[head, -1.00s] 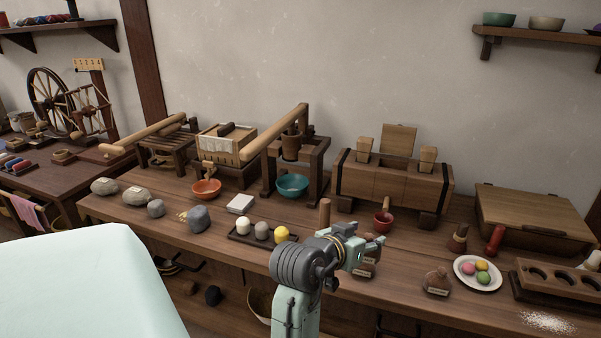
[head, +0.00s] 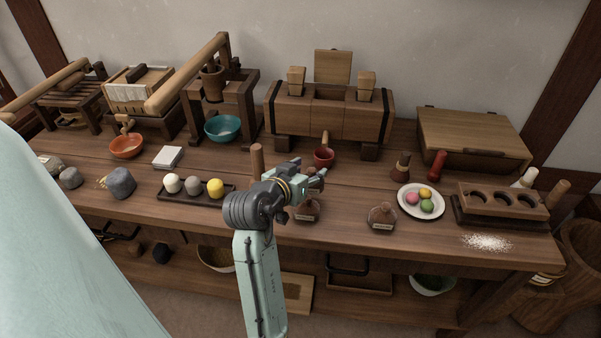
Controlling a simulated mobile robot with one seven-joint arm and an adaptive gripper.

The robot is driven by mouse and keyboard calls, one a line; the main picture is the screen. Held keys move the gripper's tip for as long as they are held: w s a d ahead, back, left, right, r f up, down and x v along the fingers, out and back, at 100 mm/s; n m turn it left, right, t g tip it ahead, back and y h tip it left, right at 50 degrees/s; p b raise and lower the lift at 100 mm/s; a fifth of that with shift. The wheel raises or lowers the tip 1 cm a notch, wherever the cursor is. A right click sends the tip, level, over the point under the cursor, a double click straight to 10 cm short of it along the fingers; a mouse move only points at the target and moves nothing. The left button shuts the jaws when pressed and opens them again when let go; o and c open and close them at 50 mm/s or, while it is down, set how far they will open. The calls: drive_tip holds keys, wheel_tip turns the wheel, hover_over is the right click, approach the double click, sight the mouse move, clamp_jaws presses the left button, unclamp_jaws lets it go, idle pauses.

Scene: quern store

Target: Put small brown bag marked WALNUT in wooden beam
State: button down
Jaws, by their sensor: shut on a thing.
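My gripper (head: 318,180) is over the table's front part, fingers pointing right, shut on what looks like a small brown bag, mostly hidden by the fingers. Just below it in the picture is a brown bag with a pale label (head: 305,211); I cannot tell for certain whether these are separate bags. Another labelled brown bag (head: 382,218) stands on the table to the right, apart from the gripper. The labels are too small to read. The thick wooden beam (head: 290,112), dark-banded on short feet, lies behind, with two pale blocks and an upright board on it.
A tray of balls (head: 195,194) is left, and an upright wooden rod (head: 257,160) stands behind my arm. To the right are a plate (head: 405,205), a holed wooden block (head: 500,205) and a lidded box (head: 470,135).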

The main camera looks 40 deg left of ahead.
drive_tip(key=shift+f, duration=1.9)
drive_tip(key=c, duration=1.2)
unclamp_jaws()
drive_tip(key=shift+f, duration=0.15)
drive_tip(key=o, duration=0.4)
drive_tip(key=shift+o, duration=0.2)
